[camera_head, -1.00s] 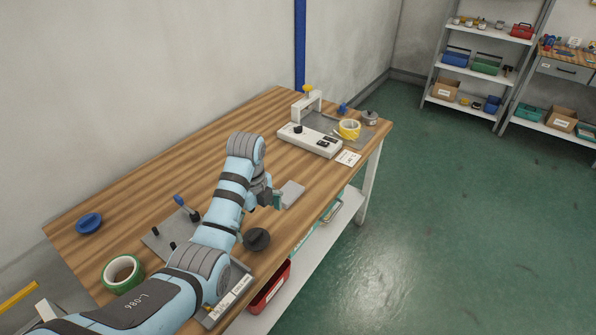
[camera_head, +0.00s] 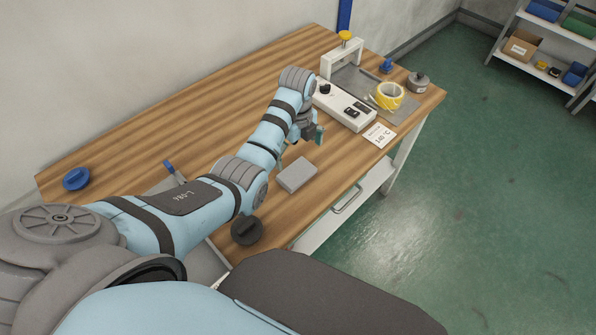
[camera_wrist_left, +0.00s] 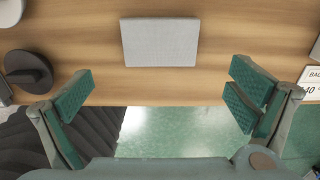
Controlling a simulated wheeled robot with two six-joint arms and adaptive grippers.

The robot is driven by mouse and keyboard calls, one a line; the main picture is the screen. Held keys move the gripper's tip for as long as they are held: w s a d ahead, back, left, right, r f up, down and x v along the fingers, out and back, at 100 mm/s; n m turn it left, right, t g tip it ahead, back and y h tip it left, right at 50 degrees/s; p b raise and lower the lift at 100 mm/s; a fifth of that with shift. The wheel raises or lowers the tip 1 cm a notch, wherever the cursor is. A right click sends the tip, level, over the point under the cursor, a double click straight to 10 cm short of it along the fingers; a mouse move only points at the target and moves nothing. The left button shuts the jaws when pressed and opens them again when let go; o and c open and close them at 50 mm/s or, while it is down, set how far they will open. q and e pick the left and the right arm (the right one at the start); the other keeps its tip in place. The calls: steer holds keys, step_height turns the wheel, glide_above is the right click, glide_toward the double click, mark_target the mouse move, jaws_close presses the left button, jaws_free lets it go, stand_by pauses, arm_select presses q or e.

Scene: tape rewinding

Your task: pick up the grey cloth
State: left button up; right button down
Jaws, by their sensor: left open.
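The grey cloth (camera_head: 297,175) is a flat, folded-looking rectangle lying on the wooden table near its front edge. In the left wrist view the cloth (camera_wrist_left: 160,42) lies ahead of the fingers, centred between them. My left gripper (camera_head: 316,134) hangs over the table beyond the cloth in the head view, apart from it. In the left wrist view its two green-padded fingers (camera_wrist_left: 160,85) are spread wide with nothing between them. My right gripper is not in view.
A dark round knob-like part (camera_head: 247,231) sits left of the cloth. A white device (camera_head: 343,106), yellow tape roll (camera_head: 389,95) and label card (camera_head: 379,136) stand to the right. A blue part (camera_head: 77,179) lies far left. The wood around the cloth is clear.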

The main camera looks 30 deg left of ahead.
mark_target(297, 172)
arm_select(q)
step_height(297, 172, down, 9)
steer(key=shift+a+r+b, duration=0.1)
steer(key=shift+a+b, duration=0.05)
steer(key=shift+b, duration=0.95)
steer(key=shift+r, duration=0.1)
steer(key=shift+s, duration=0.1)
steer(key=c, duration=0.8)
steer(key=shift+s, duration=0.15)
steer(key=shift+c, duration=0.7)
